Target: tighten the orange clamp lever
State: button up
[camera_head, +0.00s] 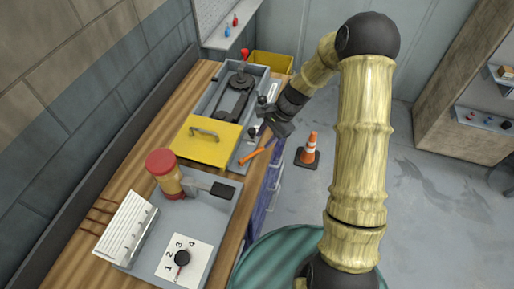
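The orange clamp lever (252,155) is a short bar near the right edge of the table, just right of the yellow cover (206,141). It lies slantwise, its right end higher in the picture. My gripper (262,127) is dark and hangs just above the lever in the picture, near the grey machine's right side. A gap shows between it and the lever, and I see no contact. Its fingers are small and dark, so I cannot tell whether they are open or shut. The lever's pivot is not clear.
A grey machine with a black belt (236,97) and a red-knobbed lever (245,53) stands behind the yellow cover. A yellow bin (272,63) is behind. A traffic cone (309,149) stands on the floor.

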aim_at(255, 152)
jog(key=p+x, duration=0.1)
jog(key=x, duration=0.6)
jog(key=shift+f+p, duration=0.35)
jog(key=shift+f, duration=0.1)
grip_shut()
